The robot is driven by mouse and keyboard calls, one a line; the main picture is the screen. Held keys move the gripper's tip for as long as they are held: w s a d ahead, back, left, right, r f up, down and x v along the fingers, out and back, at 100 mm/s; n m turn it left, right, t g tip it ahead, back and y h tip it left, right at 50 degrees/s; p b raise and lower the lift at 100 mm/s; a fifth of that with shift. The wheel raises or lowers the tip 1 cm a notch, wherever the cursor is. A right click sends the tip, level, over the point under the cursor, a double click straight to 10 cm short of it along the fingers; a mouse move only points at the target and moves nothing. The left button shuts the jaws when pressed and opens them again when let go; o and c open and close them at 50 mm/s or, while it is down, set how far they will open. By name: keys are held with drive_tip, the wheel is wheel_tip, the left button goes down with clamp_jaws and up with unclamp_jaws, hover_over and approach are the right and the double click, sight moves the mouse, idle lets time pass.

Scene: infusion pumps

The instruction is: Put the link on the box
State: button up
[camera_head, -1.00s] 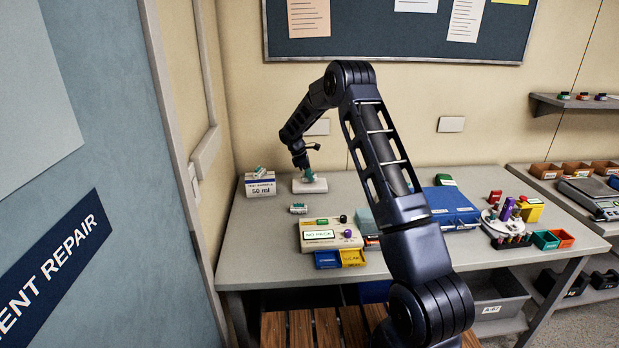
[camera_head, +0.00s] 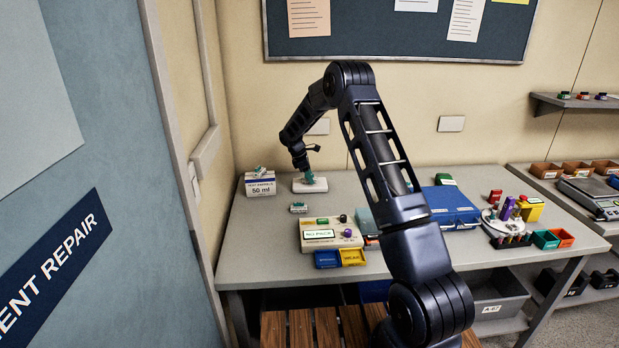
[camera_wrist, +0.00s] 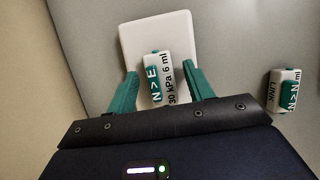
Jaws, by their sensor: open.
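My gripper (camera_head: 309,180) is open over a white block (camera_head: 322,186) at the back left of the bench. In the wrist view, the teal fingers of my gripper (camera_wrist: 160,70) stand on both sides of a white and teal piece marked "30 kPa 6 ml" (camera_wrist: 157,78) on the white block (camera_wrist: 172,32). A second piece, marked LINK (camera_wrist: 278,88), lies on the bench to the right; in the head view this link (camera_head: 298,208) is in front of the block. A white box marked 50 ml (camera_head: 261,187) stands left, with a small white and teal piece (camera_head: 260,171) on top.
A blue case (camera_head: 451,206) and a round holder of coloured parts (camera_head: 504,222) are to the right. The wall and door are close on the left.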

drive_tip(key=v, duration=1.2)
drive_tip(key=s+d+r+m+t+y, duration=0.1)
drive_tip(key=s+d+r+m, duration=0.2)
drive_tip(key=s+d+r, duration=0.35)
drive_tip(key=s+d+r+m, duration=0.2)
drive_tip(key=s+d+r, duration=0.1)
drive_tip(key=s+r, duration=0.55)
drive_tip(key=s+d+r+m+t+y, duration=0.1)
drive_tip(key=s+d+r+m, duration=0.2)
drive_tip(key=s+d+r, duration=0.4)
drive_tip(key=s+d+f+m+t+y, duration=0.1)
drive_tip(key=s+m, duration=0.4)
drive_tip(key=s, duration=1.1)
drive_tip(key=s+d+f+m+t+y, duration=0.1)
drive_tip(key=s+d+m, duration=0.3)
drive_tip(key=s, duration=1.3)
drive_tip(key=shift+f+m+t, duration=0.3)
drive_tip(key=shift+f+m, duration=0.2)
drive_tip(key=shift+f, duration=0.3)
